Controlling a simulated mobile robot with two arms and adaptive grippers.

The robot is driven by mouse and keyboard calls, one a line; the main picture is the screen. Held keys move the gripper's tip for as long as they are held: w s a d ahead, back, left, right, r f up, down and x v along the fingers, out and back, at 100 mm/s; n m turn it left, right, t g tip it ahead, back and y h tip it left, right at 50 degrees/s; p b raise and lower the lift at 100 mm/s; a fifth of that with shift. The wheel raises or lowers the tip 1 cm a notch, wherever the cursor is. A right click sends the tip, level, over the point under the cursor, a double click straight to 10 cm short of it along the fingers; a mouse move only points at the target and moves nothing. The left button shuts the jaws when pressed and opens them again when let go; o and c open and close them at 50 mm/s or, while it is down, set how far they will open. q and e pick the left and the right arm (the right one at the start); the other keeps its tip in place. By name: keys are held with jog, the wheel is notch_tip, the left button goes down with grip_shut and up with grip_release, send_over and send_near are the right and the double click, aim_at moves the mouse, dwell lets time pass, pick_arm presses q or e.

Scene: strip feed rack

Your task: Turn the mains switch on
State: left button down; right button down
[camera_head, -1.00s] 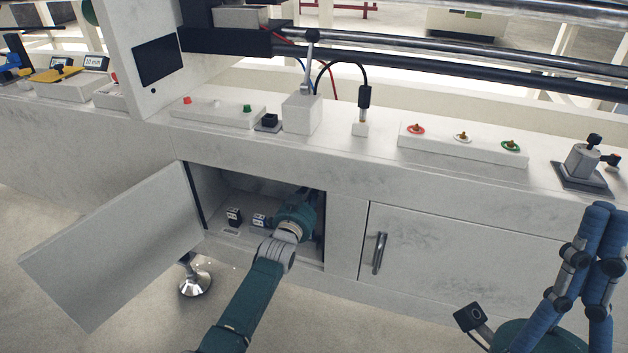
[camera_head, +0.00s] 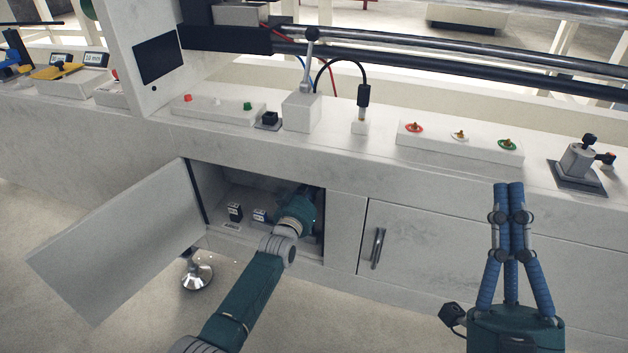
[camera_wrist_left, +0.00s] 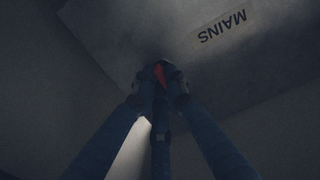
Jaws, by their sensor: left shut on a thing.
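The mains switch (camera_wrist_left: 159,73) shows as a small red handle in the left wrist view, beside a label reading MAINS (camera_wrist_left: 222,29) on a grey panel. My left gripper (camera_wrist_left: 158,88) has its fingers closed around the red handle, which they partly cover. In the head view my left arm reaches into the open cabinet (camera_head: 335,240); its fingers and the switch are hidden there. My right gripper (camera_head: 509,188) is raised in front of the machine at the right, its fingers together and empty.
The cabinet door (camera_head: 115,245) stands open to the left. A closed door with a handle (camera_head: 377,248) is on the right. Buttons and a lever (camera_head: 312,60) stand on the machine top.

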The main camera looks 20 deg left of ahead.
pick_arm(q)
jog(key=shift+f, duration=0.2)
jog(key=c, duration=1.8)
grip_release()
jog(key=shift+o, duration=0.2)
jog(key=shift+r, duration=0.1)
jog(key=shift+s, duration=0.1)
jog(key=s, duration=1.2)
jog(key=shift+a, duration=0.2)
